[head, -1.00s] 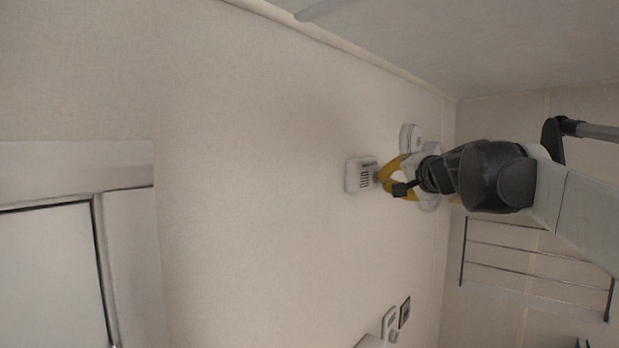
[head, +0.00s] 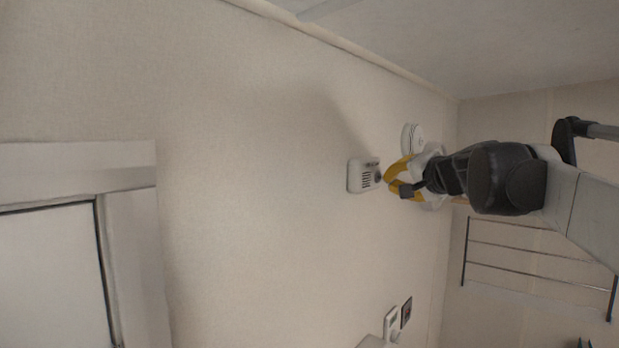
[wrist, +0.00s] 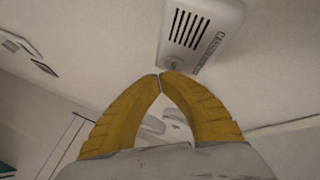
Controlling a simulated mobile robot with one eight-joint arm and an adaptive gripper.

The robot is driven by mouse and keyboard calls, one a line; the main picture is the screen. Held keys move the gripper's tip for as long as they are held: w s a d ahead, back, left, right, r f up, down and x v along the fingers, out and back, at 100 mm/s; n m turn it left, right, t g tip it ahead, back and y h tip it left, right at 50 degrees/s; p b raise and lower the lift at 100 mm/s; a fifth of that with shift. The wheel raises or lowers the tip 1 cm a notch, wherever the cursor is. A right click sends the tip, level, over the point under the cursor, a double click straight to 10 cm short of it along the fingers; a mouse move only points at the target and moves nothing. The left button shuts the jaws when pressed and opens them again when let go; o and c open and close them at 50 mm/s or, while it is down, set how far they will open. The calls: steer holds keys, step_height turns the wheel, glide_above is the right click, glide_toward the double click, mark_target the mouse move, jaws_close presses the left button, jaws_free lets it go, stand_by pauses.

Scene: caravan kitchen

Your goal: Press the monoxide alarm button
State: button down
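The monoxide alarm (head: 361,176) is a white box with dark slots, fixed to the beige wall near the middle of the head view. In the wrist view the alarm (wrist: 203,30) is at the top, with a small round button (wrist: 174,64) at its lower left corner. My gripper (head: 387,181) has yellow fingers and is just right of the alarm in the head view. In the wrist view its fingertips (wrist: 161,76) meet, shut on nothing, just below the button. A small gap seems to show between tips and alarm.
A round white device (head: 411,138) is on the wall behind my gripper. A wire rack (head: 510,246) hangs at the right. Switch plates (head: 391,322) are low on the wall. A framed door or window (head: 58,270) is at lower left. The wall left of the alarm is clear.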

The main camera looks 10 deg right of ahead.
steer(key=shift+s+d, duration=0.95)
steer(key=shift+s, duration=0.25)
steer(key=shift+s+d, duration=0.9)
steer(key=shift+s, duration=0.25)
steer(key=s+a+f+n+g+y, duration=0.1)
steer(key=s+a+f+n+g, duration=0.1)
steer(key=s+a+f, duration=0.35)
steer(key=s+a+f+n+g, duration=0.2)
steer(key=a+f+n, duration=0.1)
steer(key=a+f, duration=0.45)
steer(key=s+a+f+n+g+y, duration=0.1)
steer(key=s+a+f+n, duration=0.1)
steer(key=s+a+f, duration=0.35)
steer(key=s+a+f+n+g+h, duration=0.1)
steer(key=s+f+n+g, duration=0.1)
steer(key=s+f, duration=0.6)
steer(key=s+a+f+n+g+h, duration=0.1)
steer(key=s+a+f+n, duration=0.2)
steer(key=f, duration=0.9)
step_height(320, 180, down, 40)
steer(key=s+d+b, duration=0.1)
steer(key=b, duration=3.9)
steer(key=shift+s+d+h, duration=0.15)
steer(key=shift+d+h, duration=0.15)
steer(key=shift+d, duration=0.05)
steer(key=shift+r, duration=0.15)
